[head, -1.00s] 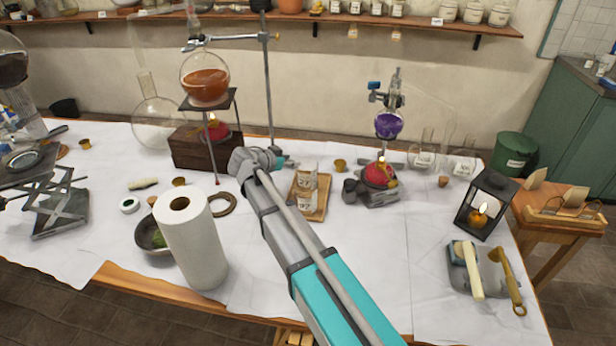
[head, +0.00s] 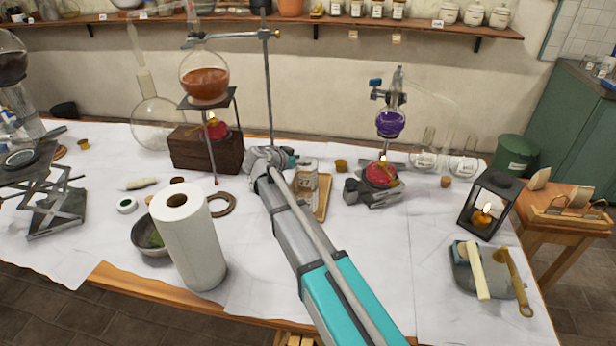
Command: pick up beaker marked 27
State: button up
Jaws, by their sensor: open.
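Small pale labelled beakers (head: 307,180) stand on a wooden tray (head: 321,207) in the middle of the table in the head view. Their markings are too small to read, so I cannot tell which is 27. My gripper (head: 295,162) is just left of the beakers, at the end of my arm, and partly hides them and the tray's left side. It is open, with nothing seen between its fingers. Whether it touches a beaker cannot be told.
A retort stand with an orange flask (head: 205,84) over a burner is behind left. A purple flask (head: 390,122) over a red burner (head: 381,174) is to the right. A paper roll (head: 190,240) stands front left. A lit lantern (head: 487,206) stands right.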

grip_shut()
dwell(0.3)
jog(key=shift+r, duration=0.15)
dwell(0.3)
notch_tip(320, 180, up, 10)
jog(key=p, duration=1)
dwell(0.7)
